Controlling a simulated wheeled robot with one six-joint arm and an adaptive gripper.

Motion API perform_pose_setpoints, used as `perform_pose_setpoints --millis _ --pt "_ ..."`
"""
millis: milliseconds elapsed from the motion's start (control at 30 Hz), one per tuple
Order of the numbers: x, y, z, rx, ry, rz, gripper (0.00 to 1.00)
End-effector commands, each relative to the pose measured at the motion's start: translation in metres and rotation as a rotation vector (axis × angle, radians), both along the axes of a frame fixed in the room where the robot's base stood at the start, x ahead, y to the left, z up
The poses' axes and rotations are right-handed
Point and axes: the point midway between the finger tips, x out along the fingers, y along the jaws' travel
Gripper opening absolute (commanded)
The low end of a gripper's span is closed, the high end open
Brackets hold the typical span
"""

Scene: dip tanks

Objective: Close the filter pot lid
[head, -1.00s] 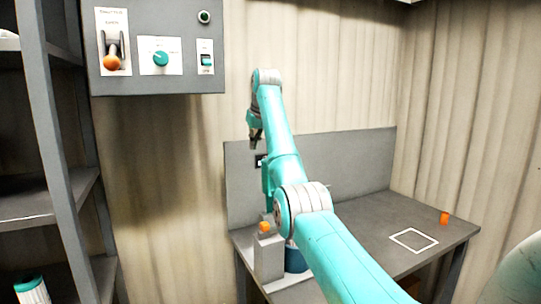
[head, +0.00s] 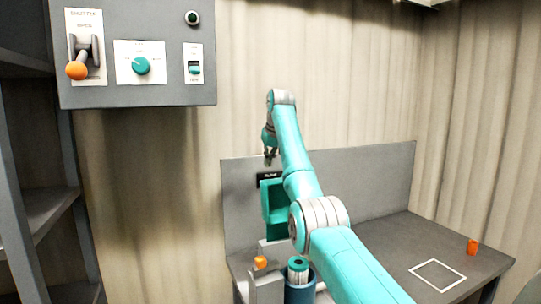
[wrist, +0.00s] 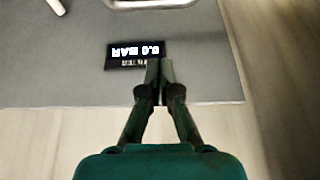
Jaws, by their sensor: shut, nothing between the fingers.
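The filter pot (head: 312,292) is a blue cylinder at the front left of the bench, partly behind my arm. Its top is open, and a white cartridge with a teal cap (head: 298,264) shows inside. A teal panel (head: 271,203), which looks like the raised lid, stands upright behind the pot; my arm hides part of it. My gripper (head: 269,158) is shut and empty, above the teal panel and near the back panel. In the wrist view, my gripper's fingertips (wrist: 161,68) are together just beside the pressure display (wrist: 135,54), which reads 0.0 BAR upside down.
A grey block with an orange knob (head: 260,262) stands left of the pot. The bench (head: 385,250) is clear on the right except for a white square outline (head: 438,275) and a small orange piece (head: 472,247). A control box (head: 135,80) hangs upper left; shelving (head: 45,205) stands left.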

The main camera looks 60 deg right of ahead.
Motion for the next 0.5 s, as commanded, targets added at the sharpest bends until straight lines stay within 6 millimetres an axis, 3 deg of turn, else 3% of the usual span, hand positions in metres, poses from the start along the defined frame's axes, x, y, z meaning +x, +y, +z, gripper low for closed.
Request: perform_pose_setpoints --millis 333,500 --pt "0.019 -0.011 -0.046 0.002 0.001 0.000 0.00" --pt "0.011 -0.007 -0.047 -0.001 -0.001 0.000 0.00"
